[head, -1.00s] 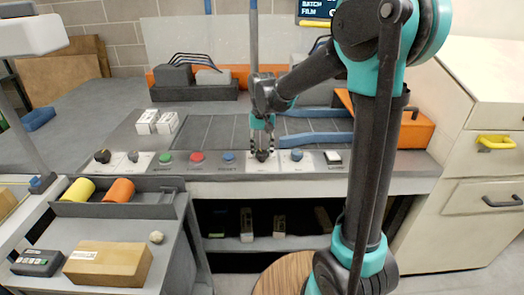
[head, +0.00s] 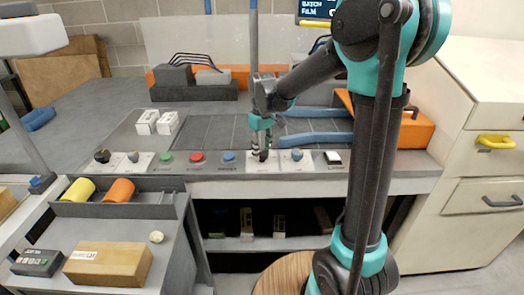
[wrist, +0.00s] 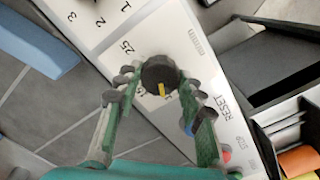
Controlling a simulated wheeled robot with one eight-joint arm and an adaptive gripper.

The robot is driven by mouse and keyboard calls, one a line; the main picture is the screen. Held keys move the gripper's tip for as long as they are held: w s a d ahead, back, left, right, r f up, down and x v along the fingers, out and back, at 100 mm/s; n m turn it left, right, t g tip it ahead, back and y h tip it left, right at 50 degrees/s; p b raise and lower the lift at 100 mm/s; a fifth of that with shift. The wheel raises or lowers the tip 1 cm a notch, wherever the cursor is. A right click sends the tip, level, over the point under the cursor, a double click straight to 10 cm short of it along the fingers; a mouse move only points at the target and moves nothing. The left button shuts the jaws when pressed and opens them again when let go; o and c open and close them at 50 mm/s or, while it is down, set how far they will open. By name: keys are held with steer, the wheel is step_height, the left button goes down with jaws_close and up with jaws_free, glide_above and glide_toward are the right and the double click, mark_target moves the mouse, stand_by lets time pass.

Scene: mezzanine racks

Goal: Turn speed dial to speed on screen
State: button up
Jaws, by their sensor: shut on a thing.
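The speed dial (wrist: 157,73) is a round black knob with a yellow pointer mark on a white plate. In the wrist view the mark is at the knob's lower edge. Numbers are printed around the knob; some are hidden by the fingers. My gripper (wrist: 160,86) has its green fingers with dark pads on both sides of the knob, shut on it. In the head view my gripper (head: 263,153) points down at the panel and mostly hides the dial.
The panel row holds a black knob (head: 102,155), a green button (head: 166,157), a red button (head: 197,157), a blue button (head: 228,156), a blue-grey knob (head: 297,155) and a white switch (head: 333,157). A blue bar (head: 318,139) lies behind the dial.

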mark_target(262, 152)
steer(key=shift+n, duration=0.3)
steer(key=o, duration=1.2)
steer(key=shift+c, duration=0.2)
steer(key=shift+r, duration=0.1)
step_height(262, 152, up, 12)
steer(key=s+d+f+m+t, duration=0.4)
steer(key=s+d+f+m, duration=0.5)
steer(key=s+d+f, duration=0.9)
step_height(262, 152, down, 2)
steer(key=shift+s+f, duration=0.25)
steer(key=shift+s, duration=0.55)
